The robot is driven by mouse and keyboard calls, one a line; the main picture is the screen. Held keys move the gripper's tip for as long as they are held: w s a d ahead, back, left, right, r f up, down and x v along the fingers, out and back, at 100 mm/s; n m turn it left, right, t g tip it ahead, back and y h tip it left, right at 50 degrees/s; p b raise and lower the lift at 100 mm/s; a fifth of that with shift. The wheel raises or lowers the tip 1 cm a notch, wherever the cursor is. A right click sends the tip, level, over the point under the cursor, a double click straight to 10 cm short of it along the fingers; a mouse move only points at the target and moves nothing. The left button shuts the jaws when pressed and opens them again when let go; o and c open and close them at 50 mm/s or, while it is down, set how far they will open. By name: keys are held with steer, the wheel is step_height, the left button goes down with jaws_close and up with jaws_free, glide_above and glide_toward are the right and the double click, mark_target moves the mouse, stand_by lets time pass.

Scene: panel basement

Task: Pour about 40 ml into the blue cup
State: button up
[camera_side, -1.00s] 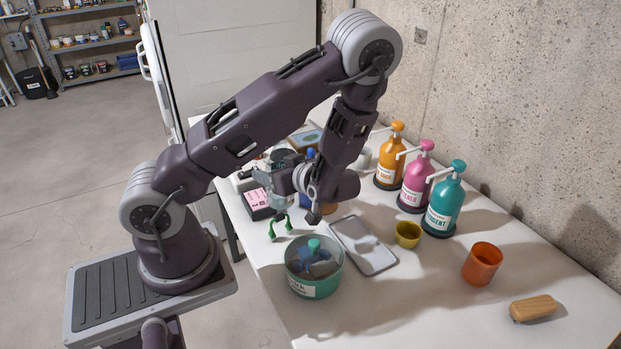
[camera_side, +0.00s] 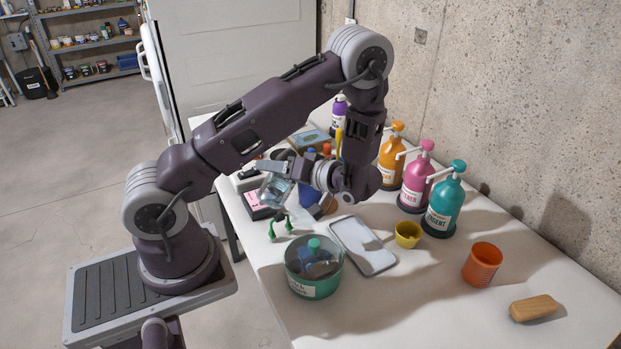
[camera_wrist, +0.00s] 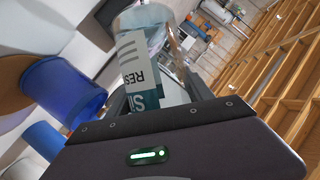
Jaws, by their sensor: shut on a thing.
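My gripper (camera_side: 277,172) is shut on a clear container (camera_side: 277,190) with a printed white and teal label. In the wrist view the same container (camera_wrist: 150,60) is between the jaws, its label partly hidden by them. It is held above the table and looks tilted. I cannot tell its liquid level or see any stream. A blue cup (camera_side: 309,194) stands just right of it in the side view, partly hidden by my wrist. In the wrist view a translucent blue cup (camera_wrist: 66,92) is at the left, apart from the container.
A teal-based tub (camera_side: 314,286), grey tray (camera_side: 362,246), yellow cup (camera_side: 408,234) and orange cup (camera_side: 482,264) stand in front. Pump bottles (camera_side: 443,205) line the wall side. A green clamp-like item (camera_side: 281,224) and pink-labelled box (camera_side: 256,203) are close by.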

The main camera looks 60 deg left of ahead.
mark_target(271, 184)
steer(key=m+g, duration=0.1)
steer(key=s+f+m+g, duration=0.1)
steer(key=m, duration=0.1)
steer(key=shift+s+d+f, duration=0.15)
steer(key=shift+s+f, duration=0.05)
steer(key=shift+s+f+m+g+y, duration=0.15)
steer(key=shift+f+m+y, duration=0.05)
steer(key=shift+f+m, duration=0.3)
steer(key=shift+s+f+m+g+y, duration=0.1)
steer(key=shift+f+m+g+y, duration=0.1)
steer(key=shift+f+m, duration=0.25)
steer(key=shift+r+m+g+y, duration=0.25)
steer(key=shift+r+m+y, duration=0.05)
steer(key=shift+r+m, duration=0.7)
steer(key=shift+r+m, duration=0.45)
steer(key=shift+r, duration=0.1)
steer(key=shift+w+m+g+y, duration=0.15)
steer(key=shift+m+g+y, duration=0.15)
steer(key=shift+m, duration=0.1)
steer(key=shift+s+d+m+p, duration=0.15)
steer(key=shift+s+m+p, duration=0.15)
steer(key=shift+s, duration=0.35)
stand_by(1.4)
